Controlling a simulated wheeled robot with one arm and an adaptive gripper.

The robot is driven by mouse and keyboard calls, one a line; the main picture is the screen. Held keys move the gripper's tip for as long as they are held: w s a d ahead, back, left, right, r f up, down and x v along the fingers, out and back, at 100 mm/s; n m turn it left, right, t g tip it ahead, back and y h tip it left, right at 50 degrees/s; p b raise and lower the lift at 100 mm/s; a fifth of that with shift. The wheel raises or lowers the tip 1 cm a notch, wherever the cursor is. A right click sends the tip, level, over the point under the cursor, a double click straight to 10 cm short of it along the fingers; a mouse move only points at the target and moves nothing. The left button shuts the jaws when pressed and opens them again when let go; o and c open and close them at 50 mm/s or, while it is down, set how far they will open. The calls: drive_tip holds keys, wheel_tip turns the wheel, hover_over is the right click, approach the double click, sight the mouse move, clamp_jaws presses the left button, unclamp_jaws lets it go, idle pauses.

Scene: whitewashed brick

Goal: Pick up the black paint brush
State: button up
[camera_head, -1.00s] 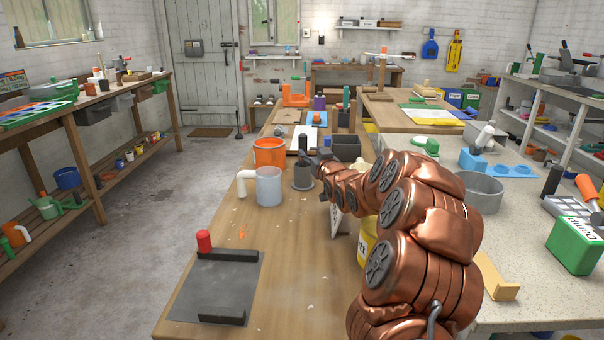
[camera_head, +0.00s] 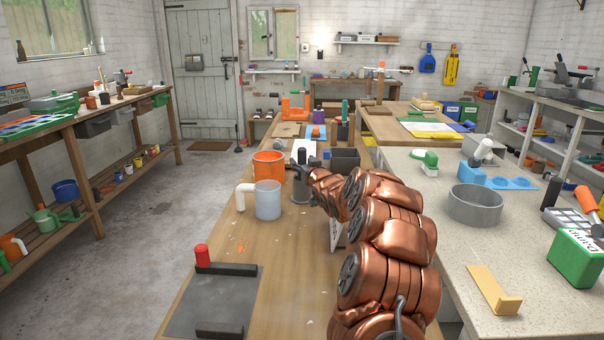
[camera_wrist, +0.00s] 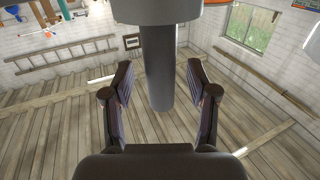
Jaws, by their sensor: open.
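A dark grey-black upright piece, which I take to be the black paint brush (camera_head: 301,189), stands on the wooden bench beside the white mug. It has a wide round base and a narrower stem. In the wrist view its stem (camera_wrist: 158,75) runs between the two fingers, with the wide part at the top edge. My gripper (camera_head: 302,167) is at the stem's height in the head view. In the wrist view my gripper (camera_wrist: 158,92) is open, with a gap on each side of the stem. The fingertips are partly hidden in the head view.
A white mug (camera_head: 267,200) and an orange pot (camera_head: 268,166) stand just left of the brush. A dark open box (camera_head: 345,159) is behind it. A red-capped piece (camera_head: 202,255) and a grey plate (camera_head: 212,300) lie nearer. The bench front between them is mostly clear.

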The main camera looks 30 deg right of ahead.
drive_tip(key=shift+w+d+r, duration=0.1)
drive_tip(key=shift+w+d, duration=0.05)
drive_tip(key=shift+w, duration=0.4)
clamp_jaws()
